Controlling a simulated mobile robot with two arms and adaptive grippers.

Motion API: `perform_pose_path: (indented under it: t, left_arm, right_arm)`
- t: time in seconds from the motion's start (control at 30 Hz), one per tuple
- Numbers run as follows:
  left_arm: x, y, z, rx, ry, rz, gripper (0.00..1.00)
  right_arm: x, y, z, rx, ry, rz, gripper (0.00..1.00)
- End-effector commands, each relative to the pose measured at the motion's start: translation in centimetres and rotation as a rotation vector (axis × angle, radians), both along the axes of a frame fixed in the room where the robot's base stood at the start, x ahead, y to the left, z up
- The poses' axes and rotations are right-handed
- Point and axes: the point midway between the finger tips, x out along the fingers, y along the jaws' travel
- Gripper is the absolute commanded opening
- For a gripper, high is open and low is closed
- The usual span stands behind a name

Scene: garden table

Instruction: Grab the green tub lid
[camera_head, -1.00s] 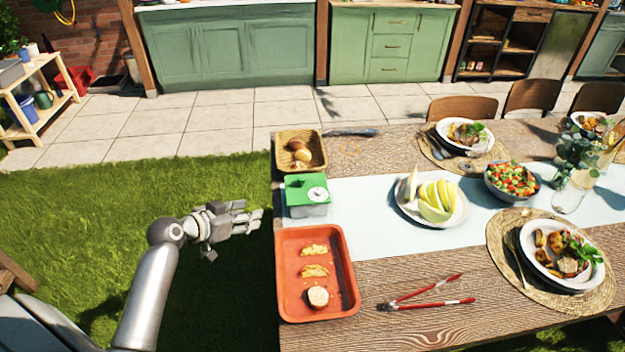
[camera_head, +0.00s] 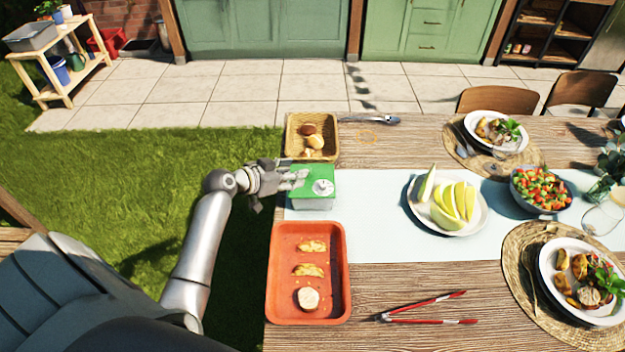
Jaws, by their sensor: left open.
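The green tub lid (camera_head: 309,174) sits on a clear, pale tub (camera_head: 312,204) near the table's left edge. A round whitish knob or dial (camera_head: 323,187) shows on the lid's right part. My left gripper (camera_head: 298,177) is open, with its fingers reaching from the left over the lid's left part. Whether the fingers touch the lid cannot be told. The fingers hide a little of the lid's left edge. My right gripper is not in view.
A wicker basket of bread rolls (camera_head: 289,146) stands just behind the tub. An orange tray (camera_head: 275,297) with food lies just in front. A plate of melon slices (camera_head: 473,219) is to the right, across clear runner (camera_head: 372,208). Red tongs (camera_head: 430,321) lie at the front.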

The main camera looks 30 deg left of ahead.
Motion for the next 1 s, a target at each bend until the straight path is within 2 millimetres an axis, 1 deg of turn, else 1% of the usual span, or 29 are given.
perform_pose_path:
  t: [0.03, 0.1, 0.2, 0.23, 0.33, 0.43, 0.6, 0.73, 0.77, 1.0]
  left_arm:
    - [0.4, -0.2, 0.0, -0.004, 0.0, 0.001, 0.44]
    - [1.2, -0.5, -0.2, -0.006, -0.001, 0.0, 0.44]
    - [2.3, -0.8, -0.6, -0.005, 0.0, 0.001, 0.44]
    - [2.6, -0.9, -0.8, -0.006, 0.001, 0.0, 0.44]
    - [3.4, -0.9, -1.5, -0.003, 0.001, 0.001, 0.44]
    - [4.0, -1.1, -1.9, -0.002, 0.001, 0.0, 0.44]
    - [4.2, -1.1, -2.1, 0.0, 0.001, 0.0, 0.44]
    - [4.2, -1.1, -2.1, 0.0, 0.001, 0.0, 0.44]
    - [4.2, -1.1, -2.1, 0.0, 0.001, 0.0, 0.41]
    - [4.2, -1.1, -2.1, -0.001, 0.001, 0.0, 0.1]
  right_arm:
    - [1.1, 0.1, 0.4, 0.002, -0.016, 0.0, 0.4]
    - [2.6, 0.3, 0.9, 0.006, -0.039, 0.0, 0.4]
    - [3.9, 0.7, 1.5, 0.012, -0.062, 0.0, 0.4]
    - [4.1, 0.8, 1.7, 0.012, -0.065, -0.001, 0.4]
    - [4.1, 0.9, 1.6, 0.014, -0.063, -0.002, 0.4]
    - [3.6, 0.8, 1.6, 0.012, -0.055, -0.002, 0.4]
    - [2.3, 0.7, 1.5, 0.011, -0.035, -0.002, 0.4]
    - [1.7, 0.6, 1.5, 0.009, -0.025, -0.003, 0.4]
    - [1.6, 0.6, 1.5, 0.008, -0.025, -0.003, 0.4]
    - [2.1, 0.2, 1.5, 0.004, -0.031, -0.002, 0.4]
